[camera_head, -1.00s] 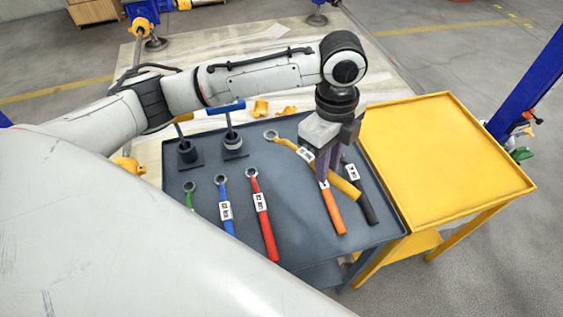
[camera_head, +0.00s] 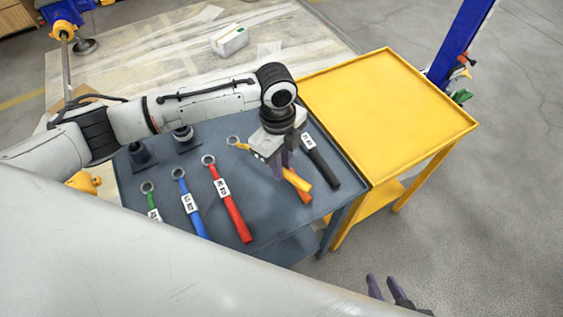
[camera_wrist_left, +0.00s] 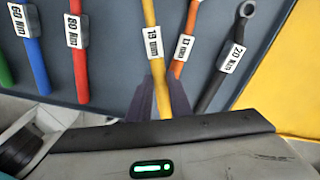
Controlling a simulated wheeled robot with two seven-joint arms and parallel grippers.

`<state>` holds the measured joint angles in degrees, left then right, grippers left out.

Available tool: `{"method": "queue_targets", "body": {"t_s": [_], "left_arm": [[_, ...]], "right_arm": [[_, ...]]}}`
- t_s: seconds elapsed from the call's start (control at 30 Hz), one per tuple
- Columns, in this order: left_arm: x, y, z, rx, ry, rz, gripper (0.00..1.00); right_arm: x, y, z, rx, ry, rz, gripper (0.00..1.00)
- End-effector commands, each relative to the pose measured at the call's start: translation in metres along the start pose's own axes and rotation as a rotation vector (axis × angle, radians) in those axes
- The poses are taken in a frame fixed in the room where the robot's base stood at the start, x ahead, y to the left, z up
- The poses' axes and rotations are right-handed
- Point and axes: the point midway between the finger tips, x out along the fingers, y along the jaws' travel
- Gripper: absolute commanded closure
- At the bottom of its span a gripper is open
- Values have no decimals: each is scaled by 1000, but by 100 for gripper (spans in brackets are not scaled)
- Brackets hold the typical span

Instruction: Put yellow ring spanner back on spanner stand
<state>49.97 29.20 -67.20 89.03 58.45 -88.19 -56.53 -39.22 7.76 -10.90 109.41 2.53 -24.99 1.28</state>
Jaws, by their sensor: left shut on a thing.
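The yellow ring spanner (camera_head: 242,145) is in my left gripper (camera_head: 282,172), its ring end toward the upper left in the head view. In the left wrist view the yellow spanner (camera_wrist_left: 152,45) runs between the dark fingers, with a white label on its shaft. The spanner stand appears to be the dark grey top (camera_head: 265,215); I cannot tell whether the yellow spanner touches it. The orange spanner (camera_wrist_left: 187,40) lies just right of it, partly hidden by the gripper in the head view. My right gripper (camera_head: 385,288) shows at the bottom edge, fingers apart and empty.
Green (camera_head: 151,205), blue (camera_head: 188,205) and red (camera_head: 230,205) spanners lie left on the grey top, and a black spanner (camera_head: 322,165) lies right. Two dark sockets (camera_head: 183,138) stand at the back. An empty yellow table (camera_head: 390,110) adjoins on the right.

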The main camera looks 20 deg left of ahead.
Motion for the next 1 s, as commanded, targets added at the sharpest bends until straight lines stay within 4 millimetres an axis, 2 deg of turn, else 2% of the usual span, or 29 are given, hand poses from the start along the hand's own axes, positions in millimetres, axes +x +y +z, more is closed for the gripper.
{"method": "queue_targets", "body": {"t_s": [0.47, 0.5, 0.6, 0.87, 1.0], "left_arm": [[7, -1, 0, 0, 1, -3, 100], [9, -1, 0, 0, 0, -2, 80], [8, -1, 0, 0, 0, -2, 63], [8, -1, 0, 0, 0, -2, 63], [1, -1, 0, 0, 0, -3, 63]], "right_arm": [[0, 0, 0, 0, -1, 0, 69], [0, 0, 0, 0, -1, -1, 69], [0, 0, 0, 0, -1, -1, 69], [0, 0, 1, 0, -1, -1, 69], [0, 0, 1, 0, -1, -1, 69]]}}
